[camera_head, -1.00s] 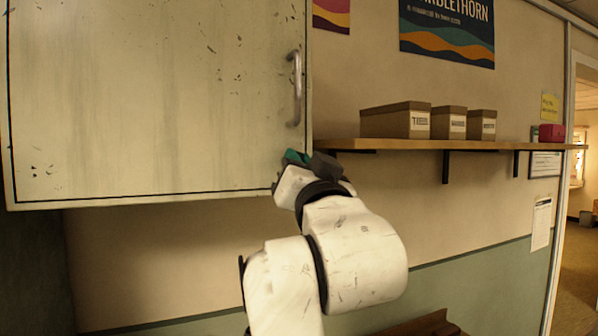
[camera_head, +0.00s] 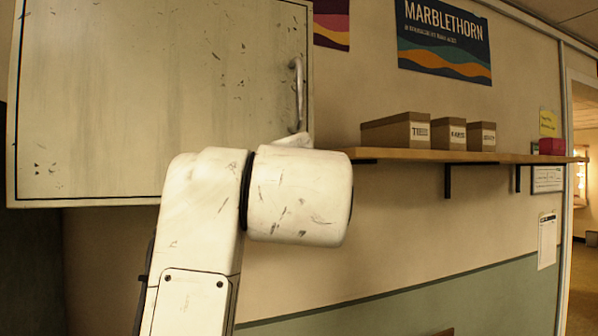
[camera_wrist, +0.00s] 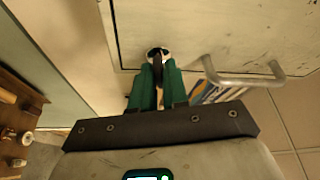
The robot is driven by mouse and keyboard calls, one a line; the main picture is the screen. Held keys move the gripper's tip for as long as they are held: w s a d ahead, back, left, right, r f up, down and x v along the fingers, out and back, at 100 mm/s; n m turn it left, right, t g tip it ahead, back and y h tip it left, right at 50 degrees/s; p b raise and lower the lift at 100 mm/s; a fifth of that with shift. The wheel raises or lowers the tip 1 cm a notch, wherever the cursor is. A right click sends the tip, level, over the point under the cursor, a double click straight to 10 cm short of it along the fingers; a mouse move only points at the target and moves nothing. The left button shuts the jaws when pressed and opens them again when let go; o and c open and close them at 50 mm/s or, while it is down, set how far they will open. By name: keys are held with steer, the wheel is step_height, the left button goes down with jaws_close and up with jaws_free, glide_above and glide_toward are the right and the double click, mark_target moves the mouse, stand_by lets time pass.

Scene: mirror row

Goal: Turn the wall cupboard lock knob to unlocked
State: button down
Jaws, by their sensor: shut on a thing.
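The wall cupboard (camera_head: 120,110) has a pale, scuffed door with a metal bar handle (camera_head: 298,95) near its right edge. The door (camera_wrist: 215,30) and handle (camera_wrist: 245,82) also show in the wrist view. The lock knob (camera_wrist: 157,52) is a small round piece with a dark middle, close to the door's edge. My gripper (camera_wrist: 158,68) has green fingers closed around the knob, which partly hide it. Which way the knob is turned I cannot tell. In the head view my arm hides the gripper and the knob.
A wooden shelf (camera_head: 400,155) with several labelled boxes (camera_head: 395,131) is on the wall right of the cupboard. A poster (camera_head: 444,40) hangs above it. A doorway is at the far right. The handle is close beside my gripper.

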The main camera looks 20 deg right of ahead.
steer(key=shift+m+g, duration=0.8)
steer(key=shift+m, duration=0.9)
steer(key=c, duration=1.2)
jaws_free()
steer(key=b+v, duration=0.3)
steer(key=v, duration=0.7)
steer(key=shift+s+a, duration=0.1)
steer(key=shift+s, duration=0.3)
